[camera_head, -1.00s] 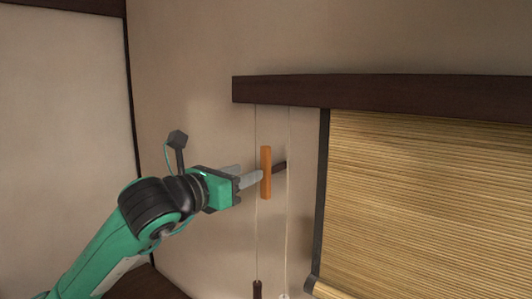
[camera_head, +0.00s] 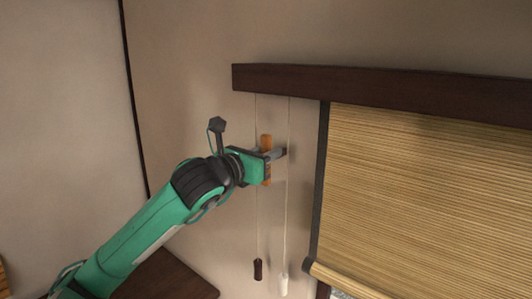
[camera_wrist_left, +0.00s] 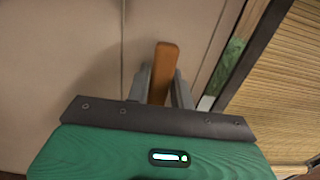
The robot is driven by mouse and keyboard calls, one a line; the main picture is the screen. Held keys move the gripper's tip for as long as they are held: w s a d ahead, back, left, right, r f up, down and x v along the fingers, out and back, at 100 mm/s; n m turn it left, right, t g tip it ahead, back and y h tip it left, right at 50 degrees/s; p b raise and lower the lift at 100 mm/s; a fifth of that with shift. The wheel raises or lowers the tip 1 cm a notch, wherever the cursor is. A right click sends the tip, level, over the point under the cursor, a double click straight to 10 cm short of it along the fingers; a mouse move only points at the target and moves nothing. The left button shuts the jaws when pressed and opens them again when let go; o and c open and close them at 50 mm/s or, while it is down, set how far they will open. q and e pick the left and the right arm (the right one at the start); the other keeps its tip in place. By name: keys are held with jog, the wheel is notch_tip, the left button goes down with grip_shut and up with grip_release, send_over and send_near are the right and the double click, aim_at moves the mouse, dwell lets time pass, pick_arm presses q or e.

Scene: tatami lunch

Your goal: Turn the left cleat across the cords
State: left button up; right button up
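The cleat is an orange-brown wooden bar (camera_head: 266,141) on the wall, standing upright between two thin hanging cords. My left gripper (camera_head: 273,155) is at the cleat in the head view and covers its middle, with a grey fingertip showing past it on the right. In the left wrist view the cleat (camera_wrist_left: 165,62) stands between the two grey fingers (camera_wrist_left: 162,88), one on each side. I cannot tell whether they press on it. The left cord (camera_head: 257,215) ends in a dark tassel, the right cord (camera_head: 287,220) in a white one. My right gripper is out of view.
A dark wooden rail (camera_head: 380,85) runs above the cords. A bamboo blind (camera_head: 430,190) in a dark frame hangs to their right. A dark wooden surface (camera_head: 165,280) lies below my left arm. The wall left of the cords is bare.

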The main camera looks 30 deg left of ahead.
pick_arm(q)
grip_shut()
jog(key=shift+f+m+b, duration=0.1)
jog(key=shift+m+b, duration=0.2)
jog(key=shift+b, duration=0.45)
jog(key=shift+d+f+m+b, duration=0.3)
jog(key=shift+m+b, duration=2.2)
jog(key=shift+m, duration=0.35)
jog(key=shift+d+f+m+b, duration=0.25)
jog(key=shift+d+m+b, duration=0.05)
jog(key=shift+m+b, duration=2.4)
jog(key=shift+d+f+m+b, duration=0.3)
jog(key=shift+m+b, duration=2)
jog(key=shift+m, duration=0.75)
